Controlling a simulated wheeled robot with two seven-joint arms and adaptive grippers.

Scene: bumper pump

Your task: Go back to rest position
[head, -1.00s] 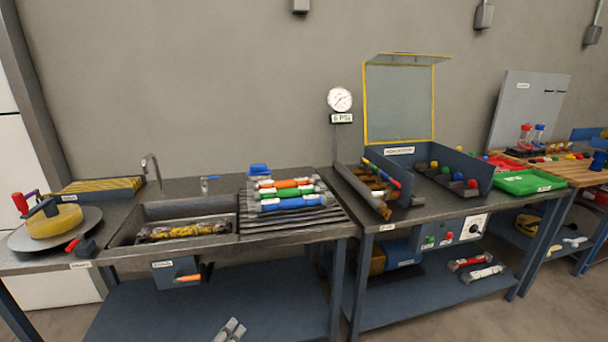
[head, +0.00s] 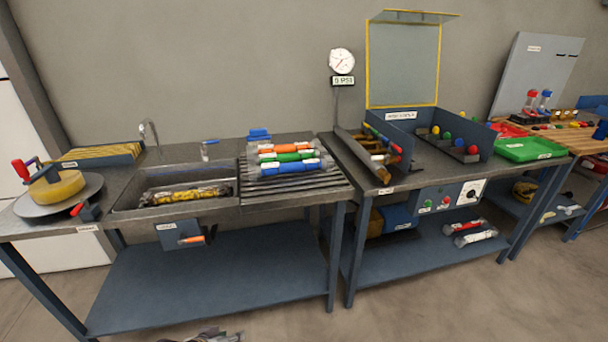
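Part of a grey gripper (head: 212,336), which I take to be my left one, shows at the bottom edge of the head view, left of the middle. It is low in front of the left bench (head: 225,285) and apart from everything on it. Most of it is cut off, so I cannot see whether its fingers are open or shut, and I see nothing held in it. My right gripper is not in view.
The left bench bears a turntable (head: 55,189), a sink (head: 130,204) and a ribbed rack with orange, green and blue cylinders (head: 290,168). The right bench bears a yellow-framed clear shield (head: 403,65) and a green tray (head: 528,150). The floor (head: 420,310) in front is clear.

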